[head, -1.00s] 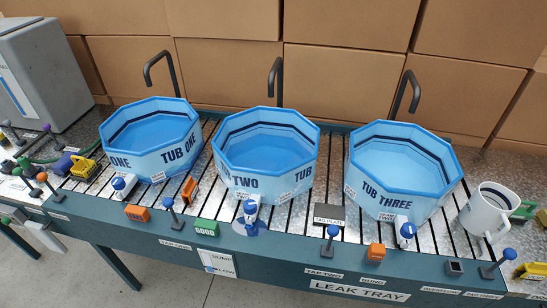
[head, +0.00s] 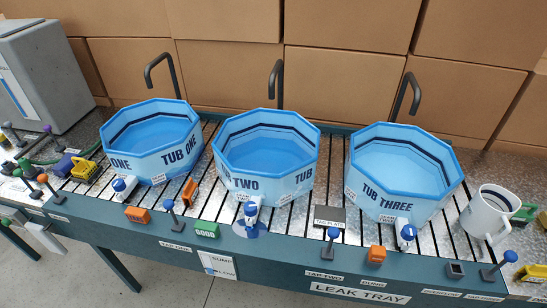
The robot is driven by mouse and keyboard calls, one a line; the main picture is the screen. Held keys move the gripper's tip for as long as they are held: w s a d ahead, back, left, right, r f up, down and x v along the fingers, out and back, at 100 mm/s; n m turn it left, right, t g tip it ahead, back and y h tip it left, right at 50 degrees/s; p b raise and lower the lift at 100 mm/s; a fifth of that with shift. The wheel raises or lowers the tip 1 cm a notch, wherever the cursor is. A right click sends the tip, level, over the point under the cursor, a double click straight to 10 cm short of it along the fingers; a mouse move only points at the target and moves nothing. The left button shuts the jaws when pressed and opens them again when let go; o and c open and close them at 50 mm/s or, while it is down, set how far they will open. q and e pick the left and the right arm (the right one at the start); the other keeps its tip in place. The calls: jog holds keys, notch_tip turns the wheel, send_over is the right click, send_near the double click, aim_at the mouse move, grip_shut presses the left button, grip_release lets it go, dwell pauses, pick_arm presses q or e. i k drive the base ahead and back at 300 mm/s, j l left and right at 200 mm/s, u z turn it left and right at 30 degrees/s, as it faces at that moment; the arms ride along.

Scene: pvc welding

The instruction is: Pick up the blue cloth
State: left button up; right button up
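No cloth can be made out for certain. A flat blue patch (head: 246,232) lies under and around the tap of tub two, at the front edge of the bench; it is too small to tell whether it is cloth. The tap (head: 250,211) covers part of it. Neither of my grippers shows in the head view.
Three blue water-filled tubs, tub one (head: 152,160), tub two (head: 255,185) and tub three (head: 390,205), stand on the slatted leak tray (head: 330,190). A white mug (head: 486,216) stands at right. Small knobs and blocks line the front edge. Cardboard boxes (head: 345,88) wall the back.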

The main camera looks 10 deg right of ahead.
aim_at(62, 169)
jog(key=u, duration=1.25)
